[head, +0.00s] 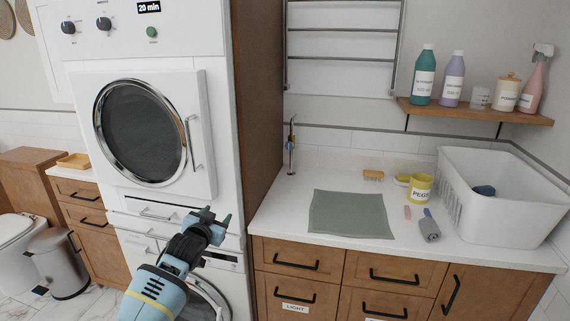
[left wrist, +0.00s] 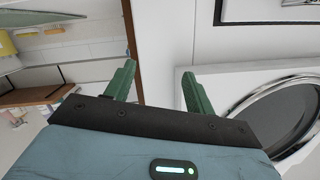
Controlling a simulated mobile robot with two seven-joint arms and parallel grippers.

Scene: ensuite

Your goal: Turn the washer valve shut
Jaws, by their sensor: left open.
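A slim upright metal fitting (head: 291,147), which may be the washer valve, stands at the back left of the counter beside the tall wooden side panel. It is too small to tell how its handle is set. The stacked white machines stand left of it, with an upper round door (head: 140,132) and a lower round door (head: 205,300) partly hidden by my arm. My left gripper (head: 208,218) is open and empty in front of the machines, between the two doors. Its green fingers also show apart in the left wrist view (left wrist: 158,72). My right gripper is out of view.
The white counter (head: 275,215) holds a green cloth (head: 349,214), a brush (head: 373,175), a yellow pot (head: 419,188) and a white basket (head: 490,215). A shelf (head: 470,111) with bottles hangs above. The wooden side panel (head: 258,95) stands between my left gripper and the fitting.

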